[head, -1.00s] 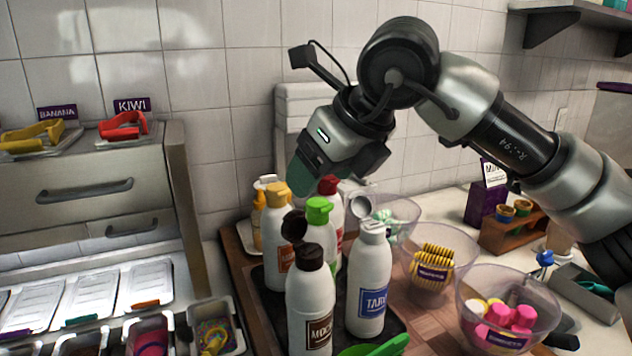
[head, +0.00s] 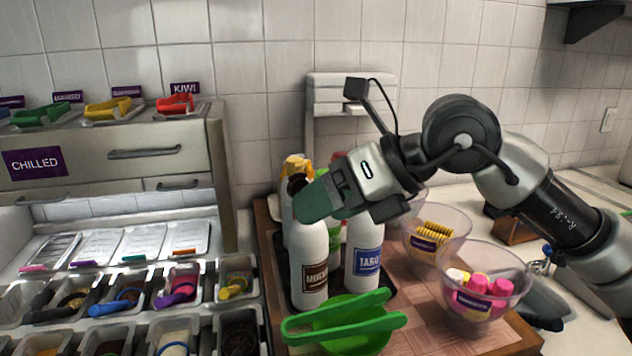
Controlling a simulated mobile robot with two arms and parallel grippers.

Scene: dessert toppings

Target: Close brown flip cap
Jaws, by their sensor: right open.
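The white bottle labelled mocha (head: 309,262) stands upright on a dark tray among the other bottles. A dark brown piece of its flip cap (head: 296,184) shows just left of my right gripper and appears raised. The rest of the cap is hidden behind the gripper. My right gripper (head: 318,204) is open, with its green fingertips over the top of the mocha bottle. I cannot tell whether they touch the cap. My left gripper is not in view.
A white bottle with a blue label (head: 363,255) stands close on the right. A yellow-capped bottle (head: 297,166) is behind. Green tongs (head: 345,322) lie in front. Clear bowls (head: 486,291) stand to the right, and topping bins (head: 181,287) to the left.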

